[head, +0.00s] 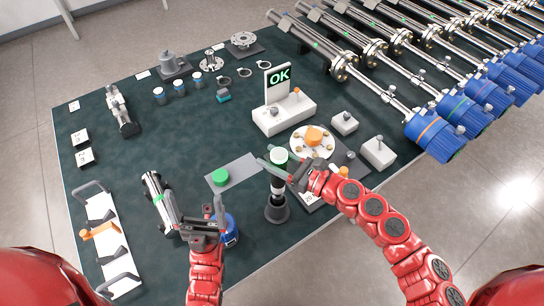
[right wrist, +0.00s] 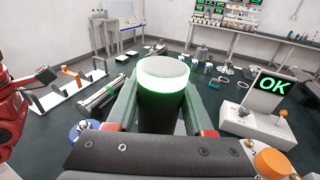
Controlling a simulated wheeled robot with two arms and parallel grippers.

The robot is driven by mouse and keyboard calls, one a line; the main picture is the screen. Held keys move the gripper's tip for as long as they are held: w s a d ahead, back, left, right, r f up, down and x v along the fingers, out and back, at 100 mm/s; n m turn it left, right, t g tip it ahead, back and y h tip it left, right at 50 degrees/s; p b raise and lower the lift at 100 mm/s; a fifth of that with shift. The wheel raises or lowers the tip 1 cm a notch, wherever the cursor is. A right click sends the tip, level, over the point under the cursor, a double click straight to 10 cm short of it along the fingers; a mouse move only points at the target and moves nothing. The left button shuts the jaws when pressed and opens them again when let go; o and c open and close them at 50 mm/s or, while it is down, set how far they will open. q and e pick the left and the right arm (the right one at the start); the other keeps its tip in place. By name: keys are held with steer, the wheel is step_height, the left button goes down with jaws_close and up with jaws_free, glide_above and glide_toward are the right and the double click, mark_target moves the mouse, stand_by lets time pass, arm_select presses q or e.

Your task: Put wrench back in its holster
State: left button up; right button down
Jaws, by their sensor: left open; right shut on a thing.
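The wrench (head: 279,157) is an upright dark cylinder with a glowing green ring near its pale top. My right gripper (head: 280,168) is shut around its upper body. In the right wrist view the wrench (right wrist: 163,75) stands between the two fingers. The black round holster (head: 277,212) is directly below, in line with the wrench's lower end. I cannot tell whether that end is seated in it or just above. My left gripper (head: 200,213) is open and empty, left of the holster, beside a silver and blue transmitter (head: 158,196).
A grey plate with a green button (head: 220,177) lies left of the wrench. The OK display stand (head: 284,112) and a round fixture with an orange cap (head: 313,136) stand behind and right. A white cradle (head: 107,245) is at the left edge. The mat's middle is clear.

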steer(key=shift+f+b, duration=1.15)
steer(key=shift+b, duration=0.1)
steer(key=shift+f+b, duration=0.3)
steer(key=shift+b, duration=0.05)
steer(key=shift+f+b, duration=0.3)
steer(key=shift+b, duration=0.05)
steer(key=shift+f+b, duration=0.6)
steer(key=shift+b, duration=0.1)
steer(key=shift+f+b, duration=0.3)
steer(key=shift+b, duration=0.05)
steer(key=shift+f+b, duration=0.6)
steer(key=shift+b, duration=0.1)
steer(key=shift+f+b, duration=1.5)
steer(key=shift+b, duration=0.25)
steer(key=shift+f, duration=0.2)
steer(key=shift+c, duration=1)
jaws_free()
steer(key=shift+r, duration=0.1)
